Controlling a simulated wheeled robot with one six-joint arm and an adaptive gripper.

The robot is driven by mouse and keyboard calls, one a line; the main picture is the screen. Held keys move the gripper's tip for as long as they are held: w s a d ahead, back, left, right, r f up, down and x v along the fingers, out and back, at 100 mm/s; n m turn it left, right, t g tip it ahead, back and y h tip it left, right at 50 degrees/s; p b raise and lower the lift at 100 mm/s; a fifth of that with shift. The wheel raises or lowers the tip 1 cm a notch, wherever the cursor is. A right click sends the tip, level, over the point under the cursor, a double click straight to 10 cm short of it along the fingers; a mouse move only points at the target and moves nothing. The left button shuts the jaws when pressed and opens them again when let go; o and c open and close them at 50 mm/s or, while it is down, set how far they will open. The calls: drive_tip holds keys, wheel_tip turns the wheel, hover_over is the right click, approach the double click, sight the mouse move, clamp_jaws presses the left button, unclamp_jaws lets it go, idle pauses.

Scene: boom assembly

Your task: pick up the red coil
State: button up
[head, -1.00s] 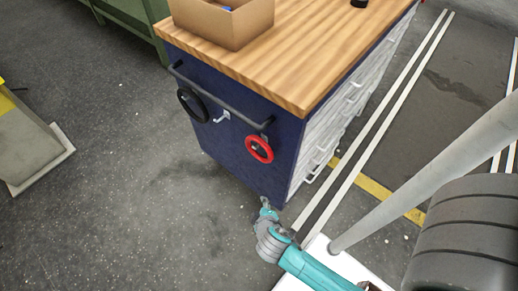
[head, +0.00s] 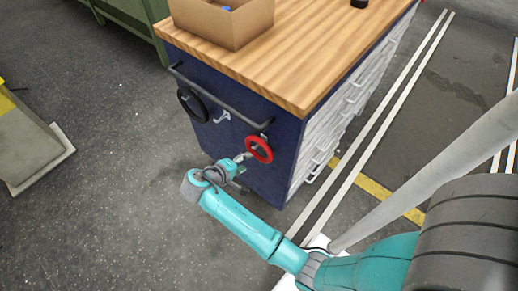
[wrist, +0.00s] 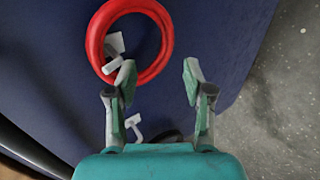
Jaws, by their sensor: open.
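The red coil (head: 259,149) hangs on the blue end panel of the workbench cabinet, under the right end of the rail. In the wrist view the red coil (wrist: 166,45) is a ring around a pale hook (wrist: 114,48). My gripper (head: 242,158) is just left of the coil in the head view. In the wrist view my gripper (wrist: 158,75) is open, with its left fingertip overlapping the coil's lower edge and its right fingertip to the right of the ring. Whether a finger touches the coil I cannot tell.
A black coil (head: 192,105) hangs at the left end of the rail (head: 220,98). A bare pale hook (head: 222,117) is between the coils. A cardboard box (head: 222,22) stands on the wooden top (head: 300,55).

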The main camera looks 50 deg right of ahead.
sight(256, 156)
drive_tip(key=shift+w+x, duration=0.15)
drive_tip(key=shift+x, duration=1.9)
drive_tip(key=shift+w+x, duration=0.2)
drive_tip(key=shift+x, duration=1.9)
drive_tip(key=shift+a+f, duration=0.2)
clamp_jaws()
